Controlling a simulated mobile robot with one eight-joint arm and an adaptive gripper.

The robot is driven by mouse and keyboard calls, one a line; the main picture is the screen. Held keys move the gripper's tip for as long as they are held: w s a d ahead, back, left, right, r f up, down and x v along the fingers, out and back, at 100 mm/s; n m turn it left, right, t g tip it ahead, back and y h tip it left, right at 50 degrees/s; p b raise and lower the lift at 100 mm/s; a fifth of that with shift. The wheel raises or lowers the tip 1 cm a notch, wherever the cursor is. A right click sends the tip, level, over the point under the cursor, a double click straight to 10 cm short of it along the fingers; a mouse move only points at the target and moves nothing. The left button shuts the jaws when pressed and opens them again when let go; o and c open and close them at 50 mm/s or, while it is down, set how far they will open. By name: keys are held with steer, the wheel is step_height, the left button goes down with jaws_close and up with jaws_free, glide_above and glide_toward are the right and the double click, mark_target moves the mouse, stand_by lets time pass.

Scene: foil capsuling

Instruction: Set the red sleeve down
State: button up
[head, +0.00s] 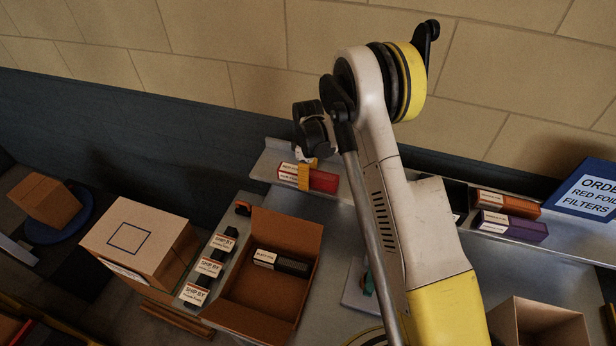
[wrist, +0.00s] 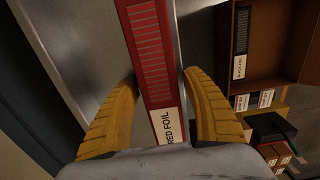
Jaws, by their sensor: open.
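The red sleeve (head: 324,181), a long box with a white end label, lies on the grey ledge (head: 270,159) at the back wall. In the wrist view the red sleeve (wrist: 149,50) runs up between my fingers, its "RED FOIL" label near the palm. My gripper (wrist: 161,77) is open, with one yellow finger on each side of the sleeve. A small gap shows at the right finger; whether the left one touches cannot be told. In the head view my gripper (head: 304,177) is over the sleeve's left part, hiding some of it.
An open carton (head: 255,292) in front holds a black sleeve (head: 281,263). Orange (head: 508,204) and purple (head: 511,226) sleeves lie on the ledge at right, beside a blue order sign (head: 587,190). A closed box (head: 140,240) stands left; another open carton (head: 540,325) stands front right.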

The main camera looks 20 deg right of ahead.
step_height(320, 180, up, 12)
steer(key=shift+r+b, duration=0.1)
steer(key=shift+b, duration=0.75)
steer(key=s+r+m+t, duration=0.4)
steer(key=s+r+m, duration=0.2)
steer(key=s+r, duration=1)
steer(key=s+m+t, duration=0.3)
steer(key=s+m, duration=0.2)
steer(key=s, duration=0.9)
steer(key=shift+r, duration=0.3)
